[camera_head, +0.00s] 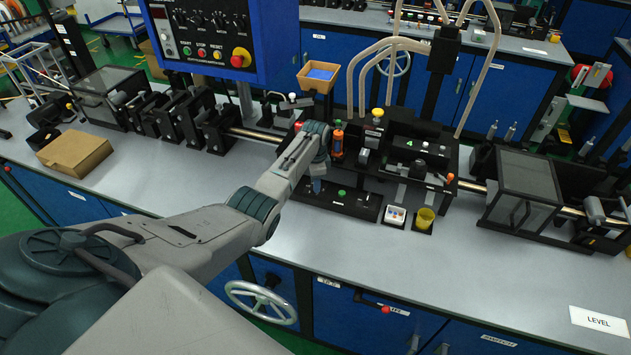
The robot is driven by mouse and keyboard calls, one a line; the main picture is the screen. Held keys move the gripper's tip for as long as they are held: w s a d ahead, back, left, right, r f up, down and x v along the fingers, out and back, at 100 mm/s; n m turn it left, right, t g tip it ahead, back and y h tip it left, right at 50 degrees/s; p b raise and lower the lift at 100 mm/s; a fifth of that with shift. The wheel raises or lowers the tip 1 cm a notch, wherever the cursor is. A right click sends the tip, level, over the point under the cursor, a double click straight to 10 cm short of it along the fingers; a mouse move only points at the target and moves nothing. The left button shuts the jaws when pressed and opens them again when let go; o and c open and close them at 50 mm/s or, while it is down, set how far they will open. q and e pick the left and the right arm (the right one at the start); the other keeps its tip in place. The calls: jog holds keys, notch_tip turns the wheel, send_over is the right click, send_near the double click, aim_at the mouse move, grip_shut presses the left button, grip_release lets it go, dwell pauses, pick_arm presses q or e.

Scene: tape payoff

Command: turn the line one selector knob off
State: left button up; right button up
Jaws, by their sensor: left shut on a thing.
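My left gripper (317,186) points down at the left end of a low black plate (362,208) at the bench's front middle. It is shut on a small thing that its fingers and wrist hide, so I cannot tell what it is. A green button (342,193) is on the plate just right of the gripper. A blue control panel (205,78) at the top left carries several black selector knobs (211,21), a row of buttons and a red emergency stop (241,57). I cannot read which knob is line one. My right gripper is not in view.
An orange bin (318,77) stands behind the gripper. A cardboard box (74,153) is at the left. Curved pale tubes (361,85) rise behind.

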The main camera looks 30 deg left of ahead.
pick_arm(q)
jog(key=shift+w+m, duration=0.1)
jog(key=shift+m, duration=2)
jog(key=shift+r, duration=0.1)
jog(key=o, duration=1)
jog(key=shift+c, duration=0.2)
notch_tip(320, 180, up, 11)
jog(key=b, duration=0.3)
